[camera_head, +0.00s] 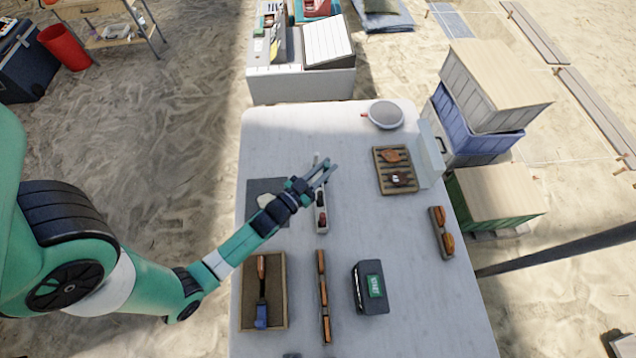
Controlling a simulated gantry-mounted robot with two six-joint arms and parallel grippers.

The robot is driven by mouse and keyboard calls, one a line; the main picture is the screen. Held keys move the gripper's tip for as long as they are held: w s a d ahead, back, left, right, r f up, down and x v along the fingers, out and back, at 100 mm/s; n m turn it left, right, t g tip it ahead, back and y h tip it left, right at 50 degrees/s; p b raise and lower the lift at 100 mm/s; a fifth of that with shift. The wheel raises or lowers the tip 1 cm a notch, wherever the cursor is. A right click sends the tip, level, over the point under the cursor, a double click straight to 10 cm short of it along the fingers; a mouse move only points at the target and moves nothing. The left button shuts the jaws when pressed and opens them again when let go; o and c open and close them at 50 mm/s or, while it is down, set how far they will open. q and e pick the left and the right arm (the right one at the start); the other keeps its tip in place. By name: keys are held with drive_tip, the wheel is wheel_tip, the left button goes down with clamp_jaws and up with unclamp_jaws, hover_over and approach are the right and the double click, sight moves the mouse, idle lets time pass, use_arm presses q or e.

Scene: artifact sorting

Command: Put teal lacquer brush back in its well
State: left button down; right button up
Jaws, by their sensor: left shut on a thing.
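My left gripper (322,170) is over the middle of the white table, its fingers pointing up and right. It is shut on a small, thin, pale thing (316,159), whose tip shows beside the fingers. It may be the teal lacquer brush, but its colour and shape are too small to tell. A narrow pale holder (321,222) with dark and reddish contents lies just below the fingers, partly hidden by the gripper. I cannot tell which well belongs to the brush. My right gripper is not in view.
A brown tray (249,318) with an orange-handled, blue-ended tool, a narrow brown rack (323,297) and a dark box (371,300) with a green label are nearer. A slotted tray (378,171), round dish (385,114) and small rack (440,234) lie right. A dark mat (258,190) lies left.

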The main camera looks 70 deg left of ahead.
use_arm(q)
drive_tip(key=shift+n+g+y, duration=0.3)
drive_tip(key=shift+n+y, duration=0.2)
drive_tip(key=a+f+b, duration=0.1)
drive_tip(key=f, duration=0.2)
drive_tip(key=a+f+b, duration=0.1)
drive_tip(key=f+b, duration=0.1)
drive_tip(key=f, duration=0.1)
drive_tip(key=s+a+f+b, duration=0.1)
drive_tip(key=f+b, duration=0.1)
drive_tip(key=f, duration=0.1)
drive_tip(key=shift+a+f, duration=0.3)
drive_tip(key=shift+a, duration=0.05)
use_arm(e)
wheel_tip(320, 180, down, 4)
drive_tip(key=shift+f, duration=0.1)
use_arm(q)
drive_tip(key=shift+f, duration=0.1)
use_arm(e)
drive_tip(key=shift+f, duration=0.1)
use_arm(q)
drive_tip(key=shift+f+b, duration=0.15)
drive_tip(key=shift+b, duration=0.3)
drive_tip(key=c, duration=0.8)
unclamp_jaws()
